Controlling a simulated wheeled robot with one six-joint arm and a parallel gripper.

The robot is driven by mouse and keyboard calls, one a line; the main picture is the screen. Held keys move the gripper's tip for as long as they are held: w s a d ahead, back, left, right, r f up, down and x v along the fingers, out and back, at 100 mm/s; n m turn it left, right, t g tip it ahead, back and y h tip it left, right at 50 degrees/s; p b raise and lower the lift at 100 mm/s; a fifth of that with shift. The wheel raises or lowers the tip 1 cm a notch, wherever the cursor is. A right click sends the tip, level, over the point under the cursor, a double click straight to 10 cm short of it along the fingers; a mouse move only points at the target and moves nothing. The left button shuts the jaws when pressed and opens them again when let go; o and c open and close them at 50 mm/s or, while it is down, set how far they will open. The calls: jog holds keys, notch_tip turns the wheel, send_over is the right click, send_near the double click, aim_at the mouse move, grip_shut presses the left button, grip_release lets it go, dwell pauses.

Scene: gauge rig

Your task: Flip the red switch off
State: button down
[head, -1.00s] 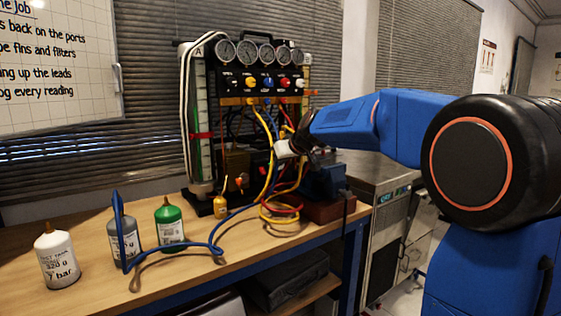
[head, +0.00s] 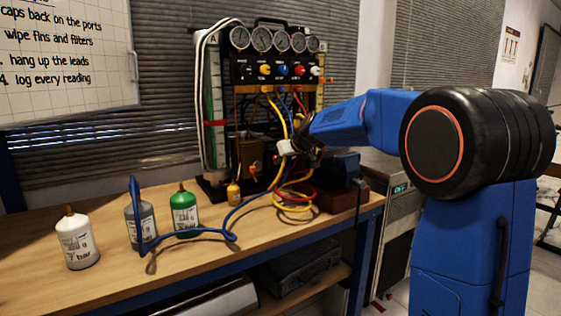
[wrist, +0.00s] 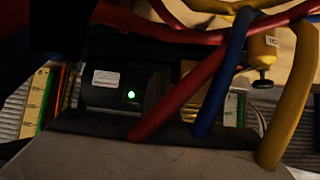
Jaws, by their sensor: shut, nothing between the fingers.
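I cannot clearly pick out the red switch. In the head view a small red spot (head: 253,170) shows low on the gauge rig, left of my gripper, too small to identify. My gripper (head: 285,148) is shut and empty, in front of the rig's lower part among the hoses. In the wrist view a dark box (wrist: 103,97) with a white label and a lit green lamp (wrist: 131,95) lies ahead of the grey gripper body. Red, blue and yellow hoses cross in front, and no switch shows clearly there.
The gauge rig (head: 242,72) carries several dials and coloured knobs. Yellow hose (head: 295,207) coils right of the rig's base.

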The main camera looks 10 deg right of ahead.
jog(key=shift+w+f, duration=0.15)
jog(key=shift+f, duration=0.15)
jog(key=shift+r, duration=0.15)
jog(key=shift+w+r, duration=0.1)
jog(key=shift+r, duration=0.85)
jog(key=f+v, duration=0.1)
jog(key=v, duration=1.2)
jog(key=shift+s+r, duration=0.2)
jog(key=shift+s, duration=0.45)
